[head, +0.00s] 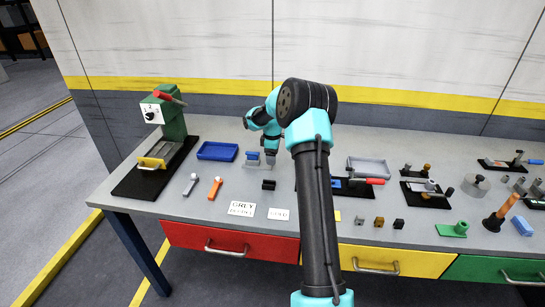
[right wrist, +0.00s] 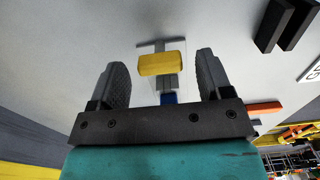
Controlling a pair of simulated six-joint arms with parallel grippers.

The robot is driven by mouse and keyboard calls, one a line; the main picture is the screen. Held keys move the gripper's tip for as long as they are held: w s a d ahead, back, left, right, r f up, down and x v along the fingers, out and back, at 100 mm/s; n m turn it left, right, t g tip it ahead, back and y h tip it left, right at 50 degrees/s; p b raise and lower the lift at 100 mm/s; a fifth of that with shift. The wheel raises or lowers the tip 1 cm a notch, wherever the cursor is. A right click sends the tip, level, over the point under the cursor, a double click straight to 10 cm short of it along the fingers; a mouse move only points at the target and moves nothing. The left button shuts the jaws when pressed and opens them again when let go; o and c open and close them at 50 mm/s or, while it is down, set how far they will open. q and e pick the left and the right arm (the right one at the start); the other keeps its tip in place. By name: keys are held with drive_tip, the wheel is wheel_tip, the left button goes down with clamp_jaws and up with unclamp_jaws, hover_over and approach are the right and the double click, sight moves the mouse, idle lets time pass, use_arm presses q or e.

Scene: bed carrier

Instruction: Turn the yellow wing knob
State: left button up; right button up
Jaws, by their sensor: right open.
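The yellow wing knob (right wrist: 162,64) shows in the right wrist view as a yellow bar on a grey fixture with a small blue part (right wrist: 168,98). My right gripper (right wrist: 162,72) is open, with one finger on each side of the knob and a visible gap on both sides. In the head view my right gripper (head: 270,157) points down over the fixture's grey plate (head: 255,166), beside a blue part (head: 252,156). The knob cannot be made out there. My left gripper is not in view.
A blue tray (head: 217,151) lies left of the fixture and a black block (head: 268,184) in front of it. A green press-like device (head: 172,122) stands at the far left. Several small tools and fixtures fill the right side of the table.

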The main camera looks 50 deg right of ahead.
drive_tip(key=shift+f, duration=0.3)
drive_tip(key=shift+c, duration=0.3)
drive_tip(key=c, duration=0.9)
drive_tip(key=shift+o, duration=0.2)
